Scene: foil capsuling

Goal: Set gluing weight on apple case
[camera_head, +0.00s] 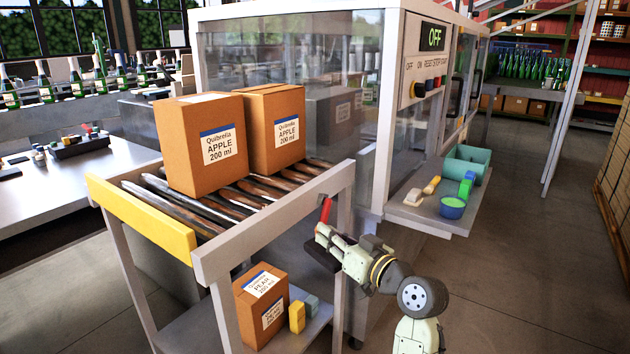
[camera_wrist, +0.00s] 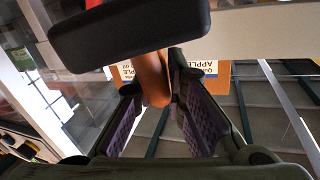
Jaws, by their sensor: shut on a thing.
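Two brown cases labelled APPLE, the left one (camera_head: 205,148) and the right one (camera_head: 276,130), stand on the roller stand. My gripper (camera_head: 324,236) is beside the stand's right end, below the roller level and apart from both cases. It is shut on a red, handle-like part (camera_head: 326,209), which I take to be the gluing weight. In the wrist view the brownish-red part (camera_wrist: 152,80) is between the fingers, with a dark rounded block (camera_wrist: 130,32) at the top. Whether that block belongs to the weight is unclear. Apple labels show behind.
A PEAR case (camera_head: 259,308) and a yellow block (camera_head: 297,317) are on the stand's lower shelf. The glass-walled machine (camera_head: 300,70) rises behind. Floor at right is free.

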